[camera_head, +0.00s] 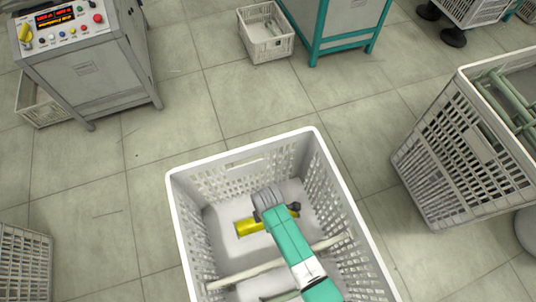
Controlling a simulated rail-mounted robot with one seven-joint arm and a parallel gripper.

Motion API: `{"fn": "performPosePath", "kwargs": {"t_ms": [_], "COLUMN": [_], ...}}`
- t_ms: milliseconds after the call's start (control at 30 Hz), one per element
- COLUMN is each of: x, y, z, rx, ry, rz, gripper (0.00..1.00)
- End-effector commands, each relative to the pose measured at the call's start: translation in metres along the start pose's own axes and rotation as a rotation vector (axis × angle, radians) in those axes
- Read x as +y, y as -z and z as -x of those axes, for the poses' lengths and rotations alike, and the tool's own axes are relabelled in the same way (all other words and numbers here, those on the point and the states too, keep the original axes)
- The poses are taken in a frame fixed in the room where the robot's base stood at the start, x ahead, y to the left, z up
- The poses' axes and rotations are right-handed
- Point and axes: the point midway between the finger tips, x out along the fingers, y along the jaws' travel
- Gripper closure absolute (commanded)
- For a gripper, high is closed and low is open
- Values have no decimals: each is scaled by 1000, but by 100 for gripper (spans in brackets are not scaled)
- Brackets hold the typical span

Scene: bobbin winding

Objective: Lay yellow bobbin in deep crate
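The deep crate (177,196) is a white, perforated plastic crate on the floor at the lower middle of the view. The yellow bobbin (248,227) lies roughly level inside it, low down towards the far left part. My teal arm reaches into the crate from the lower right. My gripper (268,215) is over the bobbin's right end, which it hides. The fingertips are hidden under the gripper body, so I cannot tell whether they are open or shut, or whether the bobbin rests on the crate floor. Pale rods (240,272) lie in the crate's near part.
A taller crate (440,150) with greenish rods stands at right. A grey control console (85,65) is at upper left, with a crate (37,104) beside it. A small crate (266,46) is at the top beside a teal-framed cabinet (340,25). Another crate (24,262) is at lower left. Floor between is clear.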

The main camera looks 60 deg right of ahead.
Motion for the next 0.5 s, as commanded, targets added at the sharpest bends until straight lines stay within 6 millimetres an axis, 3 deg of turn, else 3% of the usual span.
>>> {"fn": "performPosePath", "kwargs": {"t_ms": [500], "x": [0], "y": [0], "z": [-11], "rx": [0], "ry": [1], "rz": [1], "gripper": [82]}}
